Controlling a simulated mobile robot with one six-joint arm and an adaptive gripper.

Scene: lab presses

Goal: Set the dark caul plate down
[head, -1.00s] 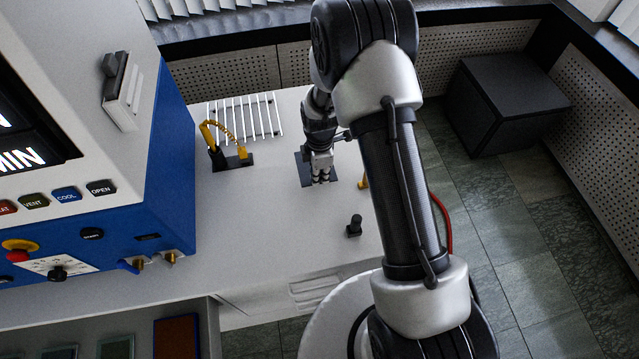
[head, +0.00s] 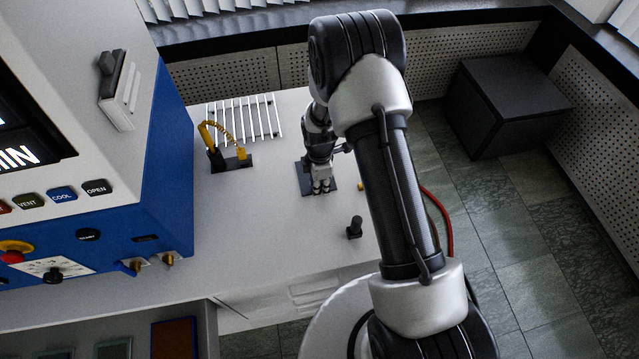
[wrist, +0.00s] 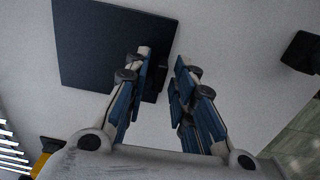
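The dark caul plate (head: 305,180) appears to lie flat on the pale worktop (head: 270,235), between the white rack and the black knob. In the wrist view the plate (wrist: 105,45) fills the upper left, with a small dark tab at its near edge. My gripper (head: 321,187) is over the plate's near right part. In the wrist view my gripper's (wrist: 163,60) blue-padded fingers stand apart. The tab is between them, close to the left finger, with bare worktop showing beside the right finger. Part of the plate is hidden behind the left finger.
A white-barred rack (head: 245,118) and a yellow-handled tool on a dark base (head: 232,163) stand left of the plate. A black knob-like post (head: 354,227) stands nearer. The blue and white press (head: 165,190) is at left. Worktop in front of the plate is clear.

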